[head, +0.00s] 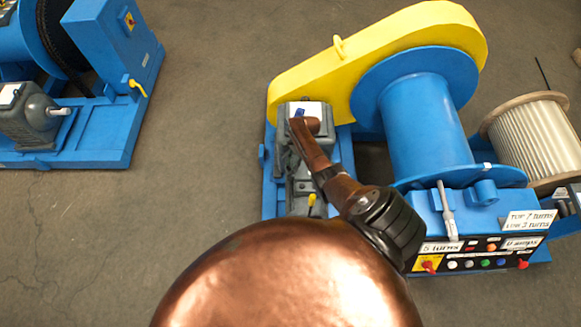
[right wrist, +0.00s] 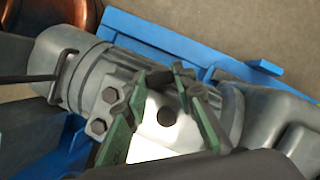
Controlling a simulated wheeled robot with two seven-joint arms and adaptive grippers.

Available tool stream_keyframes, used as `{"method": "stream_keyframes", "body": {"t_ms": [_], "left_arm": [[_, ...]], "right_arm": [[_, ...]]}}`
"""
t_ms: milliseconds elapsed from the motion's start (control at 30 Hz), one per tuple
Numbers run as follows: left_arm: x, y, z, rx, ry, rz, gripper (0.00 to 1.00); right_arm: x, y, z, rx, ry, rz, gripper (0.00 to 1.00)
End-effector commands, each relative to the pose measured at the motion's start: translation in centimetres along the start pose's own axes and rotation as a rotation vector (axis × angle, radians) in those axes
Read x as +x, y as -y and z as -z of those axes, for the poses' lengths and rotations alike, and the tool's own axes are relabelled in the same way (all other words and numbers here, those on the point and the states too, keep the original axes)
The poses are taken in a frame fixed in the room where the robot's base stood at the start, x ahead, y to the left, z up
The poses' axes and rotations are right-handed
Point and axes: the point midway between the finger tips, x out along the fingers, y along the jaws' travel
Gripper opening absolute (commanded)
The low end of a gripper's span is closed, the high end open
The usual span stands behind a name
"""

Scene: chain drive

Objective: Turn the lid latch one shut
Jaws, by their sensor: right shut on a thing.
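A grey motor box with a white lid (head: 314,108) stands on the blue winch base, near the low end of the yellow chain guard. In the right wrist view the white lid (right wrist: 148,142) lies between my green-padded fingers, with a dark round spot on it. My right gripper (right wrist: 158,76) is shut on a small dark grey piece at the lid's edge, which looks like lid latch one; the fingertips partly hide it. In the head view my copper wrist covers part of the lid and hides the fingertips and latch. My left gripper is out of view.
The yellow chain guard (head: 320,75) and blue drum (head: 425,120) rise right of the lid. A control panel (head: 480,255) with buttons is at lower right. A cable reel (head: 535,135) stands far right. Another blue machine (head: 110,130) is at left, with bare floor between.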

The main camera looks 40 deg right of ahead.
Motion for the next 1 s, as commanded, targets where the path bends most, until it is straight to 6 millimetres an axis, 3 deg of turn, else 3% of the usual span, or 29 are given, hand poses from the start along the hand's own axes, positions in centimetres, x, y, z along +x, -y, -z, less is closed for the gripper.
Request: {"method": "stream_keyframes", "body": {"t_ms": [600, 1000], "left_arm": [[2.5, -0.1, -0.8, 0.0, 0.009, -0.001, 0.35], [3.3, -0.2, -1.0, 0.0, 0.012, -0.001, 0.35]], "right_arm": [[0.3, 0.3, -0.3, -0.535, 0.0, -0.223, 0.0], [0.4, 0.3, -0.6, -0.775, 0.001, -0.323, 0.0]]}}
